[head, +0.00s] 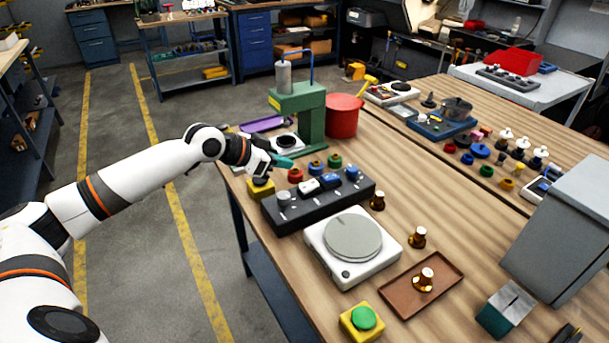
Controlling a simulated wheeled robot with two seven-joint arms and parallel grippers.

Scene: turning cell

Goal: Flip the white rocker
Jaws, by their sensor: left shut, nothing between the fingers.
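The white rocker (308,187) sits on top of a long dark switch box (318,205) on the wooden bench, between a grey knob (284,199) and a blue rocker (330,181). Another blue switch (352,174) is at the box's right end. My right gripper is not in view.
Red, blue and green buttons (316,165) stand just behind the switch box. A green press (305,115) and red bucket (343,115) are beyond. A white scale (352,246) is in front, with a brown tray (421,284) to its right.

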